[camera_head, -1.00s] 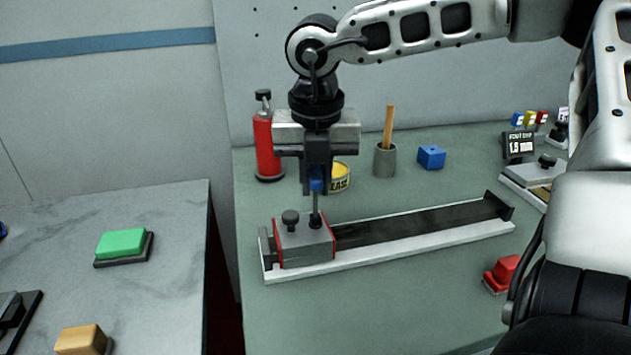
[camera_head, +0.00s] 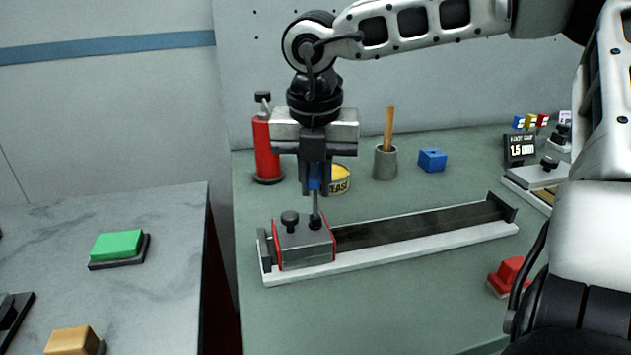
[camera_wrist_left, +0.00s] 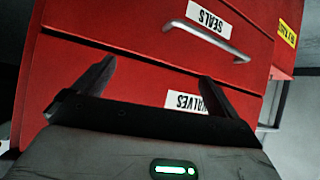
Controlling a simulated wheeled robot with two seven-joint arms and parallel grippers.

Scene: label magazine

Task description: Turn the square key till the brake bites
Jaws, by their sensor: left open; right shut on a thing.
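My right gripper (camera_head: 313,185) points down, shut on the blue handle of the square key (camera_head: 315,205). The key's thin grey shaft stands upright, and its lower end meets a dark socket on top of the grey block (camera_head: 303,247). The block has red edges and a dark knob (camera_head: 290,221) beside the key. It sits at the left end of a long magazine track (camera_head: 420,228) with a pale rail. Whether the brake bites cannot be seen. My left gripper (camera_wrist_left: 150,85) is open and empty in the left wrist view, facing red drawers.
Behind the track stand a red bottle (camera_head: 266,150), a yellow tin (camera_head: 340,180), a grey cup (camera_head: 385,162) with a wooden stick, and a blue block (camera_head: 432,160). A display (camera_head: 520,148) and a red button (camera_head: 507,274) are at right. Red drawers (camera_wrist_left: 140,45) fill the left wrist view.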

